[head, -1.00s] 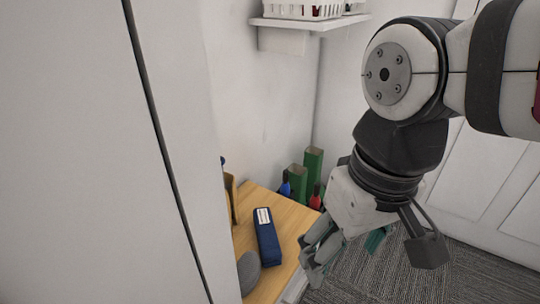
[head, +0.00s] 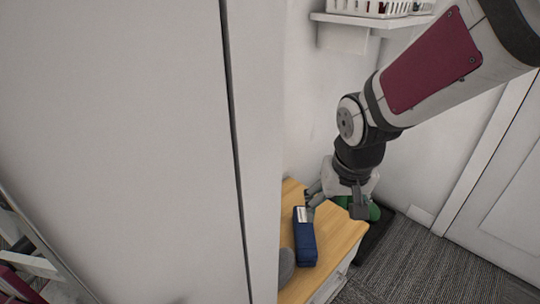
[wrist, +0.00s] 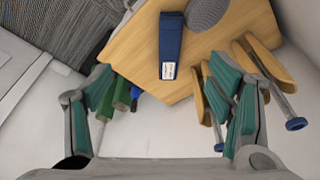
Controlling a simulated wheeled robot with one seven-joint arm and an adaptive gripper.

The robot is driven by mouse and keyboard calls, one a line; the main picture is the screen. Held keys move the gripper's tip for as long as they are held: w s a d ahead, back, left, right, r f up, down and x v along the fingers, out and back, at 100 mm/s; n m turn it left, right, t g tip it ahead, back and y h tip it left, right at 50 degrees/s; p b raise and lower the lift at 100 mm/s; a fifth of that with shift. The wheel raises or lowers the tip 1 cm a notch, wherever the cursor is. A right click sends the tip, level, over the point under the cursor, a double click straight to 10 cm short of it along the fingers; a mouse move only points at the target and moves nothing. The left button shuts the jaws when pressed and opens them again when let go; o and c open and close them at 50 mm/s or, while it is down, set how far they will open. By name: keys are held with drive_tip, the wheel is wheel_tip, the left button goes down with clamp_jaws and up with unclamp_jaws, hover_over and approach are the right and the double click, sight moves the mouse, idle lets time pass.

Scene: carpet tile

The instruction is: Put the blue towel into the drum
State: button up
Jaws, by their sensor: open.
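A dark blue oblong thing with a white label lies on a wooden top; it shows in the head view (head: 305,238) and the wrist view (wrist: 170,42). It looks stiff and box-like, and I cannot tell that it is a towel. No other blue cloth shows, and I cannot make out a drum. My gripper (head: 313,198) is over the back part of the wooden top, beyond the blue thing in the head view. In the wrist view my gripper (wrist: 165,82) is open, its teal-padded fingers wide apart with nothing held between them.
A tall white panel (head: 130,120) blocks the left. A shelf (head: 365,22) holds a white basket. Carpet (head: 405,265) is clear at right.

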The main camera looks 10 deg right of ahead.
drive_tip(key=t, duration=0.2)
approach(305, 228)
drive_tip(key=b+x, duration=0.1)
drive_tip(key=x, duration=0.1)
drive_tip(key=b+x, duration=0.2)
drive_tip(key=x, duration=0.1)
drive_tip(key=shift+w+a+f+b, duration=0.25)
drive_tip(key=shift+a+f+b, duration=0.05)
drive_tip(key=shift+a, duration=0.05)
drive_tip(key=x, duration=0.1)
drive_tip(key=b+x, duration=0.1)
drive_tip(key=x, duration=0.1)
drive_tip(key=b+x, duration=0.1)
drive_tip(key=x, duration=0.1)
drive_tip(key=shift+s+d+f, duration=0.15)
drive_tip(key=shift+s+d, duration=0.05)
drive_tip(key=shift+d, duration=0.1)
clamp_jaws()
drive_tip(key=shift+r, duration=0.2)
